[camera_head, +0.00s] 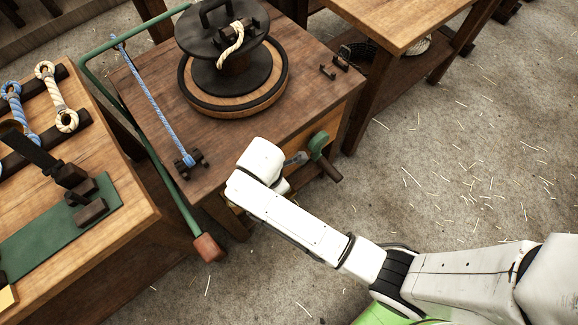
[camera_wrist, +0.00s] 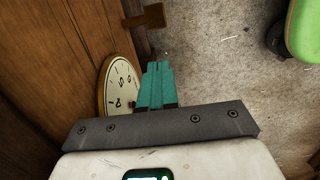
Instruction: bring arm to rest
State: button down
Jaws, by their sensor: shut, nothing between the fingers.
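My gripper (camera_wrist: 158,68) shows in the wrist view as two teal fingers pressed together, with nothing between them. It points down along the side of a wooden bench, beside a round cream dial (camera_wrist: 121,88) with dark marks and a brass-coloured rim. The fingers overlap the dial's right edge in the picture; I cannot tell whether they touch it. In the head view my white arm (camera_head: 300,222) reaches in from the lower right to the bench's front edge.
The dark bench (camera_head: 135,90) carries a black-topped turntable (camera_head: 235,106) and a blue rope (camera_head: 150,95). A crank with a green hub (camera_head: 318,145) sits close to my wrist. A green lever with a wooden grip (camera_head: 208,247) sticks out nearby. The floor to the right (camera_head: 480,150) is open, with scattered straw.

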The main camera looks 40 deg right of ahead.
dwell(0.4)
jog(key=s+d+r+m+p, duration=0.3)
jog(key=s+d+r+m, duration=0.2)
jog(key=s+r+m, duration=0.3)
jog(key=s+d+r+m+t+y+p, duration=0.1)
jog(key=s+d+r+m+p, duration=0.2)
jog(key=s+d+r+m, duration=0.3)
jog(key=s+r+m, duration=0.1)
jog(key=s+m, duration=0.1)
jog(key=m, duration=0.2)
jog(key=shift+s+d+r+p, duration=0.15)
jog(key=shift+s+r+p, duration=0.15)
jog(key=shift+r, duration=0.1)
